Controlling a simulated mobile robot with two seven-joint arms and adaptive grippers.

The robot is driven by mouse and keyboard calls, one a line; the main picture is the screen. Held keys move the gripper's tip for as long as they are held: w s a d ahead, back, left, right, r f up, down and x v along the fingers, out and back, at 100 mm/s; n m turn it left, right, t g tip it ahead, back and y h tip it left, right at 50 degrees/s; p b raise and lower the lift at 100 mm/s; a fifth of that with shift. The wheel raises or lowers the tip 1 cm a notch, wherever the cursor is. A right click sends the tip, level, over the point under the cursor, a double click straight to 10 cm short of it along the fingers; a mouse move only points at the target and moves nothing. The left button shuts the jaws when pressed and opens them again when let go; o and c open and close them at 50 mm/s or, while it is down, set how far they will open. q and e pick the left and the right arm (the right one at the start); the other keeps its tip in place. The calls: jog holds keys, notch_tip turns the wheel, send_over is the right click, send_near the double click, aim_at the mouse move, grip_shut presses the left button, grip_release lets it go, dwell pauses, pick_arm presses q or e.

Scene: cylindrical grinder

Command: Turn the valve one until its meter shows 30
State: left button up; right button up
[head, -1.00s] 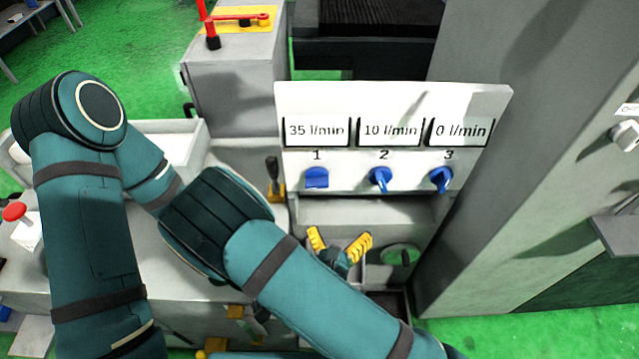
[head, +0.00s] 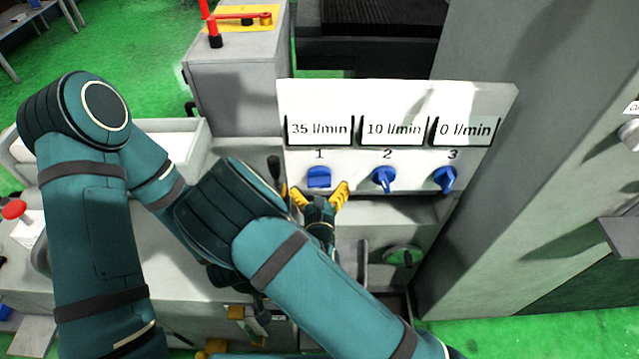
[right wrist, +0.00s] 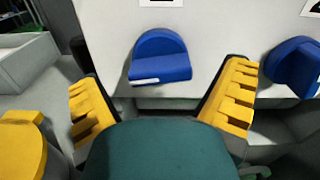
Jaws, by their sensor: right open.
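A white panel (head: 395,98) carries three meters and three blue valves. The meter over valve one (head: 319,130) reads 35 l/min. Valve one (head: 319,177) is a blue knob under the number 1. In the right wrist view valve one (right wrist: 160,57) lies ahead, between and beyond the fingers. My right gripper (head: 320,194) is open, with yellow fingers just below valve one and on either side of it. It also shows in the right wrist view (right wrist: 165,95), empty and apart from the knob.
Valve two (head: 384,179), under a meter reading 10 l/min, and valve three (head: 445,179), under 0 l/min, sit to the right. A dark lever (head: 274,167) stands close left of the gripper. A large grey cabinet (head: 530,150) rises at right.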

pick_arm(q)
jog(key=shift+f, duration=0.1)
pick_arm(e)
jog(key=shift+w, duration=0.85)
jog(key=c, duration=1.2)
pick_arm(q)
jog(key=shift+r+p, duration=0.35)
jog(key=shift+r, duration=0.05)
pick_arm(e)
jog(key=shift+m, duration=1.6)
jog(key=o, duration=1.2)
